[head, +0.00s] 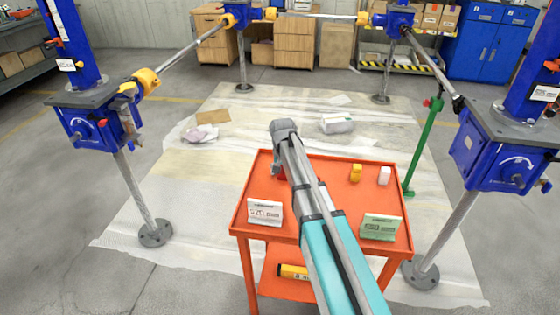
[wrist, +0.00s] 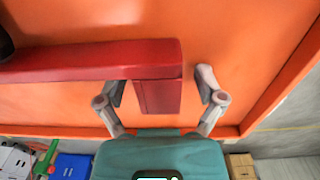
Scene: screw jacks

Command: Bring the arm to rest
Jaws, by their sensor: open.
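My gripper (wrist: 162,82) shows in the wrist view with its two grey fingers spread apart. A red L-shaped piece (wrist: 90,60) is above the orange top of the trolley (wrist: 240,50). Its short block (wrist: 158,96) lies between the fingers, with a gap to the right finger. The tip of the left finger is at the edge of the long bar; I cannot tell whether they touch.
On the trolley are a white sign (head: 265,212), a green sign (head: 381,227), a yellow piece (head: 355,173) and a white piece (head: 384,175). Blue screw jacks (head: 95,120) and (head: 500,150) stand at both sides. A green stand (head: 424,145) is to the right of the trolley.

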